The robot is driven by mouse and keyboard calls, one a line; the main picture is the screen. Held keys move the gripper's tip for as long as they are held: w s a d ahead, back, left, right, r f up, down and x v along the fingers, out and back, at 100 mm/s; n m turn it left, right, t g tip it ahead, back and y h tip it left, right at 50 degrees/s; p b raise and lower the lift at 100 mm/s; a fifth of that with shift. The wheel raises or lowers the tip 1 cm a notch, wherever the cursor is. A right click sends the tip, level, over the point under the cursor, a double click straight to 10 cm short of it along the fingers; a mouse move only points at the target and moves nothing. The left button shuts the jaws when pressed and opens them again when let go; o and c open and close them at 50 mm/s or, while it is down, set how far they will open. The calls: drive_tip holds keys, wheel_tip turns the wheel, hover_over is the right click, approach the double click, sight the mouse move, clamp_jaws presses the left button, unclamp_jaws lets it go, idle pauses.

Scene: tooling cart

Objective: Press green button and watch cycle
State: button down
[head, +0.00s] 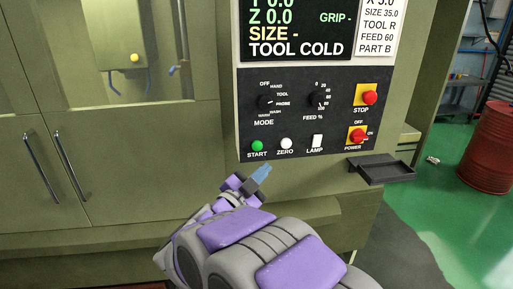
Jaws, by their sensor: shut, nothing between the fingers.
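The green START button (257,146) sits at the lower left of the dark control panel (300,115) on the olive machine. My gripper (263,172) is shut and empty, with its bluish fingertips below and slightly right of the green button in the picture. I cannot tell its depth to the panel. The screen (295,28) above the panel reads X/Y cut off, Z 0.0, GRIP -, SIZE -, TOOL COLD.
A white ZERO button (286,144) and a LAMP switch (317,141) are right of START. Red STOP (370,97) and POWER (357,135) controls are farther right. A dark tray (385,169) juts out at the lower right. A red barrel (490,148) stands at the far right.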

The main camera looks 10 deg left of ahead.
drive_tip(key=p, duration=0.3)
approach(262, 144)
drive_tip(key=shift+w+d+r, duration=0.15)
drive_tip(key=shift+w+d, duration=0.75)
drive_tip(key=shift+w, duration=0.05)
drive_tip(key=shift+w+d+r, duration=0.15)
drive_tip(key=shift+w+d, duration=0.75)
drive_tip(key=shift+w, duration=0.05)
drive_tip(key=shift+b, duration=0.3)
drive_tip(key=shift+w, duration=0.15)
drive_tip(key=shift+w+p, duration=0.2)
drive_tip(key=shift+p, duration=0.15)
drive_tip(key=shift+w+a+r+p, duration=0.15)
drive_tip(key=shift+w+a+p, duration=0.1)
drive_tip(key=shift+w+p, duration=0.25)
idle(0.9)
idle(0.6)
drive_tip(key=shift+s+d+f+b, duration=0.1)
drive_tip(key=shift+s+f+b, duration=0.2)
drive_tip(key=shift+s, duration=0.2)
drive_tip(key=shift+s+d+r, duration=0.1)
drive_tip(key=shift+s, duration=0.15)
